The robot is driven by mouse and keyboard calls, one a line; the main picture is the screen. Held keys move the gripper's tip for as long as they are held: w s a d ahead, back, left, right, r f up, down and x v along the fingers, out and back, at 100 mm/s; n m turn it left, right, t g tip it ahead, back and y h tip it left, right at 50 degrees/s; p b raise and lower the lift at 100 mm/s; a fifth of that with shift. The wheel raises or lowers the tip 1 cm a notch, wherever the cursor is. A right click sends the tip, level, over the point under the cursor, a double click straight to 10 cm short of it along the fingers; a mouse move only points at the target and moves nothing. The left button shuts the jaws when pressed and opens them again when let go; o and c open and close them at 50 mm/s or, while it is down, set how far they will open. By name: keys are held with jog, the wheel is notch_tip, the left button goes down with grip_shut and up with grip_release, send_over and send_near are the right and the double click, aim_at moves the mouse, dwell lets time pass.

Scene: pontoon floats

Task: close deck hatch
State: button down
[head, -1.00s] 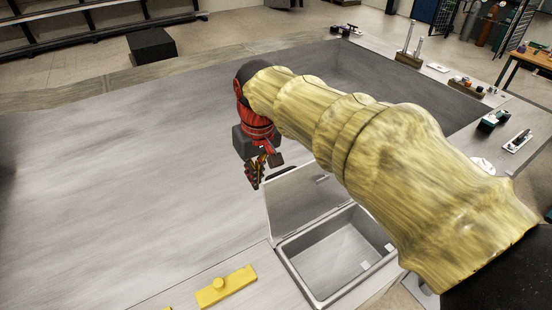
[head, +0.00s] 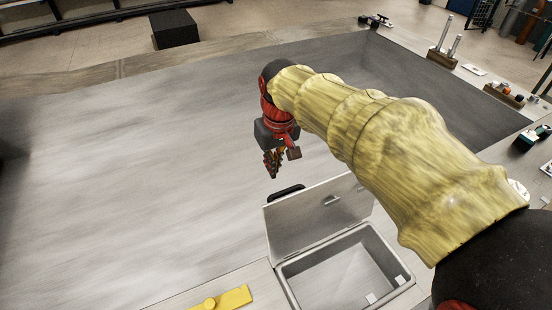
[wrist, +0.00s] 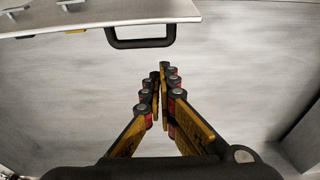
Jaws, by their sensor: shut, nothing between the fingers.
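The deck hatch is open in the head view. Its grey lid (head: 305,222) stands raised and tilted on the far side of the box opening (head: 335,275). A black handle (head: 287,192) sticks out from the lid's upper edge. My gripper (head: 272,173) is shut and empty, above and slightly left of the handle, apart from it in the picture. In the wrist view the lid (wrist: 80,18) shows at the top left with its handle (wrist: 140,42) below its edge. The shut fingertips (wrist: 162,68) lie just below the handle, with no clear contact.
A yellow bar with a knob (head: 228,299) lies on the ledge left of the hatch. The sunken grey floor (head: 130,190) beyond and left is clear. Small items and a wooden block with upright rods (head: 442,58) stand on the far right ledge.

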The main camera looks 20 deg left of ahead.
send_over(277, 196)
jog(key=w+a, duration=0.2)
notch_tip(277, 196, down, 6)
jog(key=r, duration=0.1)
jog(key=shift+s+d+r+p, duration=0.1)
jog(key=shift+s+d+p, duration=0.65)
jog(key=shift+s+d, duration=0.6)
jog(key=shift+d, duration=0.1)
